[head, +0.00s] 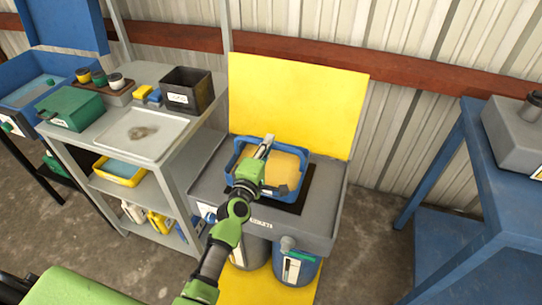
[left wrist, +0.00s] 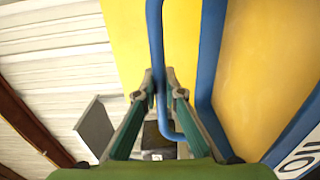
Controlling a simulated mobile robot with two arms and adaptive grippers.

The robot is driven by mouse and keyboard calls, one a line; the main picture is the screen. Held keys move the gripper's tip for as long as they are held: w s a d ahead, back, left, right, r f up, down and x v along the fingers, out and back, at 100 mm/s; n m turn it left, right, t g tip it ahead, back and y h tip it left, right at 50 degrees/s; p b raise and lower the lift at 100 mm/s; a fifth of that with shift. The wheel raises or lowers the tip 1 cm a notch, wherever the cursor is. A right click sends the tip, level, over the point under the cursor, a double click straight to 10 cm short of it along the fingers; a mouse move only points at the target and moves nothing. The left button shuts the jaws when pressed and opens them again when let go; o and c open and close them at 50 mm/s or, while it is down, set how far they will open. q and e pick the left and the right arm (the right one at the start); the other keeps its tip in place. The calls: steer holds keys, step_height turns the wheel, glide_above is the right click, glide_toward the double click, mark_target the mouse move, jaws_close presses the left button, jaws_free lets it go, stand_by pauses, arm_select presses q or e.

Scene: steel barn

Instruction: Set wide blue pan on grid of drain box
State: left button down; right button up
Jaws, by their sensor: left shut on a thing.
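The wide blue pan (head: 306,168), with a yellow inside, is over the dark grid (head: 305,197) of the grey drain box (head: 325,230). It looks roughly level; I cannot tell whether it touches the grid. My left gripper (head: 267,143) reaches over the pan from the front. In the left wrist view my left gripper (left wrist: 160,88) is shut on the pan's thin blue handle (left wrist: 156,40), and the pan's blue edge (left wrist: 207,60) is close on the right. My arm hides part of the pan. My right gripper is out of view.
A yellow panel (head: 295,100) stands behind the drain box. A grey shelf cart with a shallow tray (head: 143,135), a dark bin (head: 187,90) and a green box (head: 72,108) is to the left. Drums (head: 297,265) stand below the box. A blue table (head: 515,200) is at right.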

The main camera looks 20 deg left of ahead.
mark_target(271, 169)
arm_select(q)
steer(key=shift+w+d+f+b, duration=0.1)
steer(key=shift+w+f+b, duration=0.2)
steer(key=shift+f, duration=0.45)
steer(key=shift+w+f+b, duration=0.25)
steer(key=shift+f, duration=0.5)
steer(key=shift+w+d+f+b, duration=0.1)
steer(key=shift+w+f+b, duration=0.2)
steer(key=shift+f, duration=0.45)
steer(key=shift+s, duration=0.1)
steer(key=shift+f, duration=0.1)
steer(key=c, duration=2.2)
jaws_free()
steer(key=shift+f, duration=0.2)
steer(key=shift+o, duration=0.3)
steer(key=shift+s, duration=0.1)
steer(key=shift+r, duration=0.1)
